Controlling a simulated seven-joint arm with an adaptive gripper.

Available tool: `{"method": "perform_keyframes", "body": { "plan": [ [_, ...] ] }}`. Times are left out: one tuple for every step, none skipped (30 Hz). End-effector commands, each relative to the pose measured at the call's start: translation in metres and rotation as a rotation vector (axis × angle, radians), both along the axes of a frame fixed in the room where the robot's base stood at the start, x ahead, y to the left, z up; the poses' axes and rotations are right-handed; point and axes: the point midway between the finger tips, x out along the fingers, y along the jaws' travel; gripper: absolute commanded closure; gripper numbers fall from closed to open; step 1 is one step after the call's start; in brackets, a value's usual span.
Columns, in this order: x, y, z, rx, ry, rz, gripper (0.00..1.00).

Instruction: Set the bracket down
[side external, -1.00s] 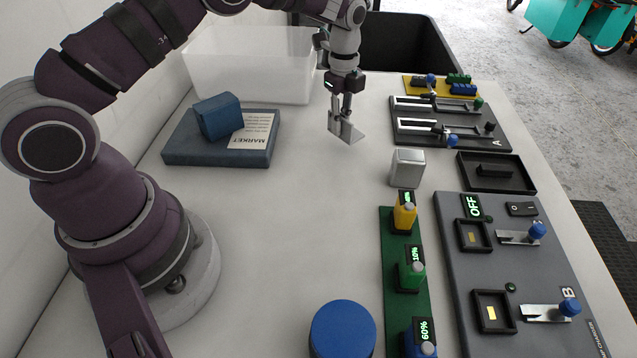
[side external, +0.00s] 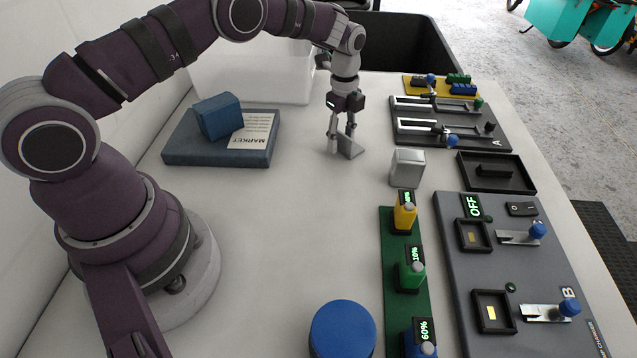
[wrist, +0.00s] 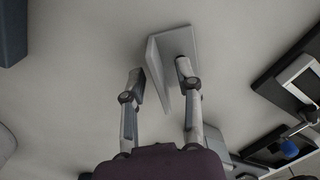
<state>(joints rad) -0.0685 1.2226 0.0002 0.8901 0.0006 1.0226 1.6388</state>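The bracket (side external: 350,146) is a grey L-shaped metal piece. It rests on the white table, with one plate flat and one plate upright. In the wrist view the bracket (wrist: 177,46) shows at the top centre, its upright plate between my fingers. My gripper (side external: 342,142) is low over it with fingers spread. In the wrist view my gripper (wrist: 160,78) has a clear gap between the left finger and the plate. The right finger is close to the bracket; I cannot tell if it touches.
A silver block (side external: 407,168) stands to the right of the bracket. A blue book (side external: 190,150) with a blue block (side external: 218,117) lies to the left.

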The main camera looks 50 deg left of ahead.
Motion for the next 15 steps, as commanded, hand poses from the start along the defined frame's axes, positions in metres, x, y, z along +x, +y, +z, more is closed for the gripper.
{"method": "perform_keyframes", "body": {
  "plan": [
    [0.0,0.0,0.0,0.0,0.0,0.0,0.67],
    [0.0,0.0,0.0,0.0,0.0,0.0,0.67],
    [0.0,0.0,0.0,0.0,0.0,0.0,0.67],
    [0.0,0.0,0.001,0.0,-0.001,0.0,0.67],
    [0.0,0.0,0.003,0.0,-0.001,0.0,0.67],
    [0.001,0.0,0.007,0.0,-0.003,0.0,0.67],
    [0.001,0.0,0.011,0.0,-0.003,0.0,0.67],
    [0.001,0.0,0.017,0.0,-0.004,0.0,0.67],
    [0.001,0.0,0.025,0.0,-0.005,-0.001,0.67],
    [0.001,0.0,0.033,0.0,-0.006,-0.001,0.67],
    [0.001,0.0,0.041,0.0,-0.007,0.0,0.67],
    [0.001,0.0,0.051,0.0,-0.008,0.0,0.67],
    [0.001,0.0,0.059,0.001,-0.008,-0.001,0.67],
    [0.001,0.0,0.068,0.001,-0.007,-0.001,0.67],
    [0.001,0.0,0.078,0.001,-0.008,0.001,0.67]
  ]
}}
